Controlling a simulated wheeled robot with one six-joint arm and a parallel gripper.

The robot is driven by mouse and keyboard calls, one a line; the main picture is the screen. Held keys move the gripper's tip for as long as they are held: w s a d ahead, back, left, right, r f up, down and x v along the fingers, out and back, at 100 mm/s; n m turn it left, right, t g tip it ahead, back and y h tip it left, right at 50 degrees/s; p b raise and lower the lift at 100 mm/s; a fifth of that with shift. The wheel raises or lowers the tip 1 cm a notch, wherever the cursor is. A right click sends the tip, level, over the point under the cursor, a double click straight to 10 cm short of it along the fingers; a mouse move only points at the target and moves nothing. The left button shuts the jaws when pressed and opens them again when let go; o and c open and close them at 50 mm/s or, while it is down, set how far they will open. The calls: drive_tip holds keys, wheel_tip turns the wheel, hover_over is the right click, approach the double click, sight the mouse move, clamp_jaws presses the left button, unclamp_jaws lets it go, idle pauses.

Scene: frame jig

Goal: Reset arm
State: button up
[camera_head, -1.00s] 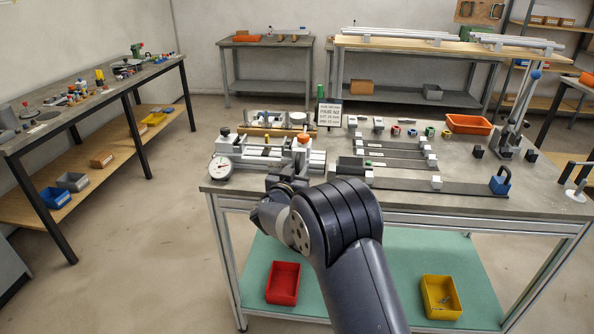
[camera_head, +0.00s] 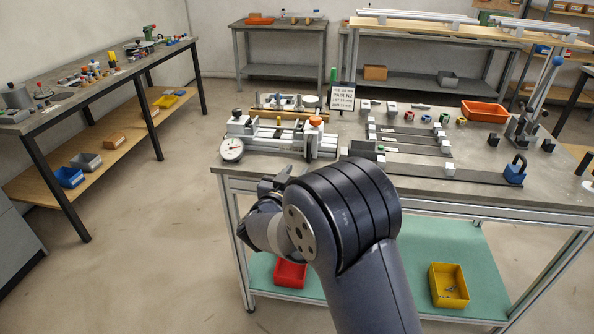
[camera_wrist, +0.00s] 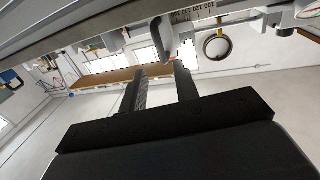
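My gripper (camera_head: 268,187) shows small in the head view, partly hidden behind my own dark arm link. It is just in front of the near left edge of the main bench (camera_head: 440,200). In the wrist view my gripper's two dark fingers (camera_wrist: 162,78) stand apart with a gap between them, and nothing is visible between them. A grey clamping fixture (camera_head: 280,137) with a round dial gauge (camera_head: 232,149) and an orange knob (camera_head: 315,121) stands on the bench beyond my gripper, apart from it in the head view.
A red bin (camera_head: 291,274) and a yellow bin (camera_head: 449,286) sit on the green lower shelf (camera_head: 410,262). An orange tray (camera_head: 484,111) and rails with small blocks lie on the bench. A side table (camera_head: 95,78) stands at left. The floor between is clear.

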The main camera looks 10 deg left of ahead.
sight(308, 154)
drive_tip(key=shift+w, duration=0.1)
drive_tip(key=x, duration=1.1)
drive_tip(key=shift+d+p, duration=0.15)
drive_tip(key=shift+p, duration=0.2)
drive_tip(key=shift+d+b, duration=0.3)
drive_tip(key=shift+d, duration=0.1)
drive_tip(key=shift+r, duration=0.15)
